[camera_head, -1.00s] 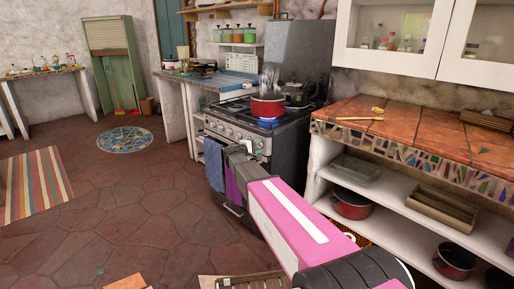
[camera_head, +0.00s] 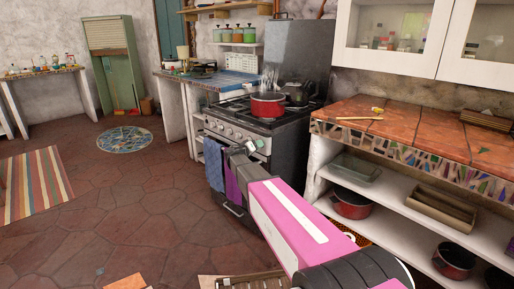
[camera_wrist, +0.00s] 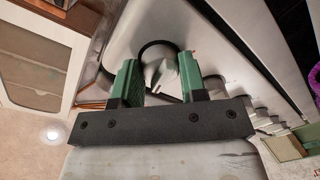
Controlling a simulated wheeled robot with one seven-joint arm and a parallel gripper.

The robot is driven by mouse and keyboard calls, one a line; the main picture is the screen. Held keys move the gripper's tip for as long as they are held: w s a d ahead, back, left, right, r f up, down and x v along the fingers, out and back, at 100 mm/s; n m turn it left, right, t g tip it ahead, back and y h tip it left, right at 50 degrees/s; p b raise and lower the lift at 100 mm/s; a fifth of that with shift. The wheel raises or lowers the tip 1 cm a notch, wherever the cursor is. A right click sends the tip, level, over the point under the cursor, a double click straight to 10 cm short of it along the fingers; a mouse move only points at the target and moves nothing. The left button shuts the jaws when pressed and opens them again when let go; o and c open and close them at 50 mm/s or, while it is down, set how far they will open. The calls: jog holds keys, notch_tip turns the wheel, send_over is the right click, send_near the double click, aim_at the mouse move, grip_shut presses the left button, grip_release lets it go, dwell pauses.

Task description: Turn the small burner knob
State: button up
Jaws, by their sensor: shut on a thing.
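My gripper (camera_head: 256,146) is at the right end of the stove's front control panel in the head view. In the wrist view its two green fingers (camera_wrist: 158,70) stand on either side of a small pale grey knob (camera_wrist: 161,75), and the gripper is shut on it. The knob looks turned at a slant between the fingers. In the head view the gripper hides this knob. Other knobs (camera_head: 226,131) line the panel to the left. The stove (camera_head: 284,140) carries a red pot (camera_head: 268,106) on a front burner, with no flame visible under it.
A dark kettle (camera_head: 297,93) stands behind the pot. Blue and purple towels (camera_head: 214,165) hang at the oven front. A tiled counter (camera_head: 400,125) with shelves below lies close on the right. The floor on the left is mostly open.

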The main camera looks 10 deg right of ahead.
jog(key=shift+f+m, duration=0.1)
jog(key=shift+m, duration=1)
jog(key=o, duration=0.9)
jog(key=shift+s+a, duration=0.1)
jog(key=v, duration=1)
jog(key=shift+s+a, duration=0.15)
jog(key=shift+s, duration=0.1)
